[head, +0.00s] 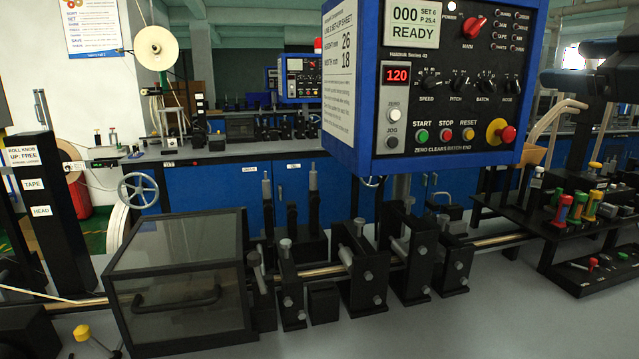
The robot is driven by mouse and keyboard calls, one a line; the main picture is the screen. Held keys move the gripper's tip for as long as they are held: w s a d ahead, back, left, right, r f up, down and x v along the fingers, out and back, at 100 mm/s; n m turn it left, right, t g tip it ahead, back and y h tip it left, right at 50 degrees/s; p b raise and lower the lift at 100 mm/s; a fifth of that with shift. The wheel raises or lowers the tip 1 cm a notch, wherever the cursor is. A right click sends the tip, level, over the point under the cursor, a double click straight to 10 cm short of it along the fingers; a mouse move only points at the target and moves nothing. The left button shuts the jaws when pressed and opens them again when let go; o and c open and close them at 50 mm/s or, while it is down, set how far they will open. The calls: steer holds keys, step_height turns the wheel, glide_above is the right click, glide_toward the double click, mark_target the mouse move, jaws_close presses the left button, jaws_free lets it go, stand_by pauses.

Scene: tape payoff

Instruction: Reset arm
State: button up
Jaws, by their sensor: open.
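A dark, rounded shape fills the upper right edge of the head view; it may be part of my arm, but I cannot make out gripper fingers on it. A blue control box (361,130) hangs at the upper middle. Below are a green START button (421,136), a red STOP button (446,135), a yellow RESET button (468,134) and a red knob on yellow (506,134).
A dark box with a clear lid (188,236) and black roller stands (362,280) line the grey bench. A black rack (510,212) with coloured-capped tools stands right, above a tray (600,274). Bare bench lies in front. A tape reel (156,48) stands behind.

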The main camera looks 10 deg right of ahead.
steer(key=s+a+f+m+h, duration=0.15)
steer(key=a+f, duration=0.25)
steer(key=f, duration=0.6)
steer(key=s+a+f+m+g, duration=0.1)
steer(key=a+f+m, duration=0.2)
steer(key=f, duration=0.6)
steer(key=s+a+f+m, duration=0.1)
steer(key=a+f+m, duration=0.25)
steer(key=f, duration=0.65)
steer(key=s+a+f+g, duration=0.1)
steer(key=s+a+f, duration=0.5)
steer(key=s, duration=0.4)
steer(key=s+a+f+g, duration=0.1)
steer(key=s+a+f, duration=0.4)
steer(key=s+f, duration=0.4)
steer(key=s+a+r, duration=0.1)
steer(key=s, duration=0.8)
steer(key=s+a+r+n+y, duration=0.1)
steer(key=s+a, duration=0.1)
steer(key=s, duration=0.7)
steer(key=shift+a+r, duration=0.15)
steer(key=shift+a, duration=0.1)
